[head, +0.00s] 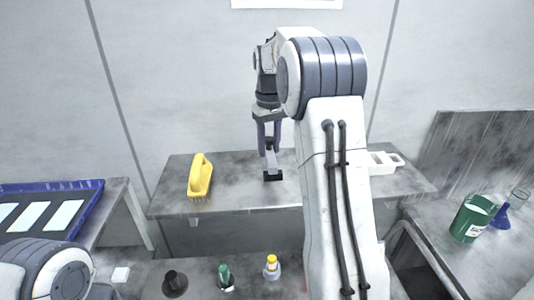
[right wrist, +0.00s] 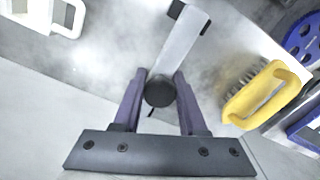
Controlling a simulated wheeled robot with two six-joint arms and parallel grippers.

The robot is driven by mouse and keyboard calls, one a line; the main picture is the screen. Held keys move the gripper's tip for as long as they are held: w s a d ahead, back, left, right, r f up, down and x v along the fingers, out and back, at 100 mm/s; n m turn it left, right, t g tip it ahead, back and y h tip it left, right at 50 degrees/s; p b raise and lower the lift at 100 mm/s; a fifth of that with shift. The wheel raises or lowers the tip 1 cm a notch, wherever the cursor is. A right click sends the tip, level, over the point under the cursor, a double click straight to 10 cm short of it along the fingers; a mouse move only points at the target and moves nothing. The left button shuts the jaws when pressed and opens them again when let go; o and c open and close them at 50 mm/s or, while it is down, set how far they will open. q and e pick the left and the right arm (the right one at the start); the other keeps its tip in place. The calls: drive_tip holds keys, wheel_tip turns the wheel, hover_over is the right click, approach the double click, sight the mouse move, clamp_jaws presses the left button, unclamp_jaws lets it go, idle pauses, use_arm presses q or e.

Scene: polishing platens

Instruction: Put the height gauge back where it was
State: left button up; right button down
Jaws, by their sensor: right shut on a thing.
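The height gauge (head: 272,163), a pale grey upright with a black base, is at the middle of the rear bench. My right gripper (head: 269,143) comes down from above and is shut on its upper part. In the right wrist view the height gauge (right wrist: 182,42) runs away from between the purple fingers of the gripper (right wrist: 158,92), with a dark round end near me. Its base is over or on the bench top; I cannot tell whether it touches. My left gripper is out of view.
A yellow brush (head: 200,176) lies left of the gauge on the rear bench (head: 235,190). A white tray (head: 382,162) is at its right, partly behind my arm. Several bottles, including a yellow-capped one (head: 272,266), stand on the front bench. A green can (head: 471,219) stands at right.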

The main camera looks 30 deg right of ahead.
sight(267, 149)
drive_tip(key=shift+w+a+f, duration=0.15)
drive_tip(key=shift+w, duration=0.1)
wheel_tip(267, 149, down, 3)
drive_tip(key=shift+f+p, duration=0.1)
drive_tip(key=shift+p, duration=0.6)
drive_tip(key=shift+f, duration=0.5)
drive_tip(key=shift+f, duration=0.1)
drive_tip(key=shift+c, duration=2.3)
unclamp_jaws()
